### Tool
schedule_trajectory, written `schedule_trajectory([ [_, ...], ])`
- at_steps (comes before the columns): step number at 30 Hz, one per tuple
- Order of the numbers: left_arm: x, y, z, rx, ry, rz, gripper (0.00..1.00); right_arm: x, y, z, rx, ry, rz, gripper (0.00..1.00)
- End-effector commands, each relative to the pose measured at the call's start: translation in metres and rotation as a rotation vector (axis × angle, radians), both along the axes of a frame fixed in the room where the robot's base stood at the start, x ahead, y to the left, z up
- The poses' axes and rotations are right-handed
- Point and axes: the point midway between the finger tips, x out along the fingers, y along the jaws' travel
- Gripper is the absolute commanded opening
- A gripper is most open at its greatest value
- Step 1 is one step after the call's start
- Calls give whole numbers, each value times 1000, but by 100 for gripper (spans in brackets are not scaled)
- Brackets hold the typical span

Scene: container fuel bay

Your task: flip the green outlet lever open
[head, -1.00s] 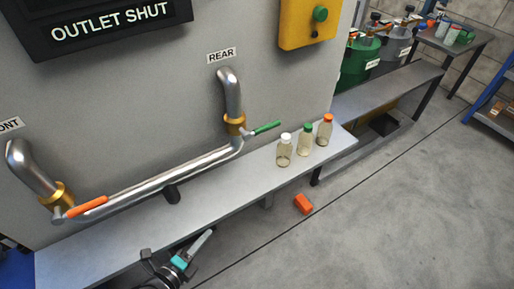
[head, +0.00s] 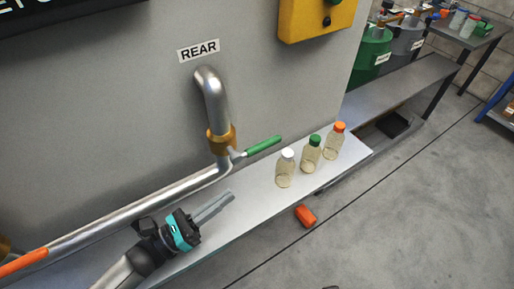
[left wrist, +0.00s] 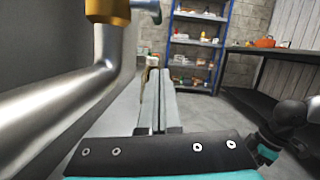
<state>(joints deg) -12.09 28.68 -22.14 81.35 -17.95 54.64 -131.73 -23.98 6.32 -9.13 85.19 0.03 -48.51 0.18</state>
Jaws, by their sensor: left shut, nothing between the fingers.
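The green outlet lever (head: 263,145) sticks out to the right from the brass-collared valve (head: 221,140) under the REAR sign in the head view. It points right and slightly up, away from the wall pipe. My left gripper (head: 229,197) is shut and empty, below and left of the lever, over the shelf and apart from the lever. In the left wrist view its closed fingers (left wrist: 159,80) point ahead, with the brass collar (left wrist: 108,8) at upper left. I cannot make out the green lever there. A black and teal part at right in that view looks like my right gripper (left wrist: 268,152); its fingers are unclear.
Three bottles with white (head: 285,167), green (head: 311,153) and orange (head: 334,140) caps stand on the shelf (head: 250,200), right of the lever. An orange lever (head: 22,263) lies along the pipe at lower left. An orange block (head: 305,215) is on the floor.

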Motion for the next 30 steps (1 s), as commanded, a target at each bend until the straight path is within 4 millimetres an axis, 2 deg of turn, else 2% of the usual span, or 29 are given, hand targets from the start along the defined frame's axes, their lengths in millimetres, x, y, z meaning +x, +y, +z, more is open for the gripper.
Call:
schedule_trajectory([
  [11,4,-4,1,-1,2,0,0,0,0,0,0,0,0,50],
  [17,23,-27,9,-5,-2,0,0,2,1,2,1,-2,0,50],
  [26,62,-77,24,-4,-1,-1,0,6,7,16,9,-1,-2,50],
  [30,64,-74,45,1,1,0,0,3,4,9,4,2,-1,50],
])
